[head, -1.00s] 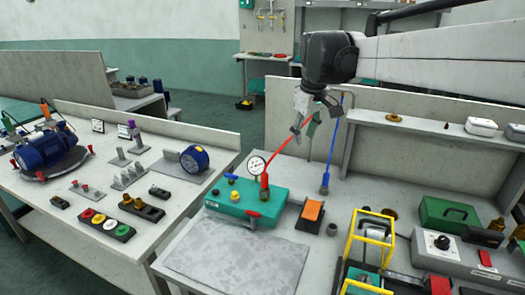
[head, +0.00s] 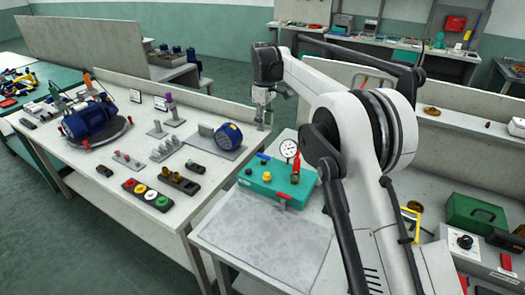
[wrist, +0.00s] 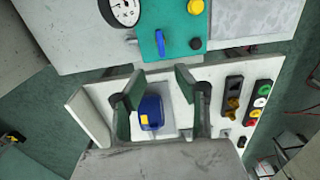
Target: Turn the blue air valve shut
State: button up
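The blue air valve is a small blue handle (head: 262,156) at the back left of the green box (head: 258,184). In the wrist view the blue handle (wrist: 160,43) lies on the box's edge nearest my fingers, beside a yellow button (wrist: 195,6) and a black knob (wrist: 195,44). My gripper (head: 262,118) hangs behind and above the box, near the end of the left table. In the wrist view my gripper's fingers (wrist: 153,88) are apart with nothing held between them. The handle is beyond the fingertips, apart from them.
The blue round unit (head: 228,136) sits on the left table beneath my fingers in the wrist view. A gap separates the tables.

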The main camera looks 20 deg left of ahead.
aim_at(263, 155)
notch_tip(263, 155, down, 14)
jog(key=shift+a, duration=0.1)
dwell(0.5)
grip_shut()
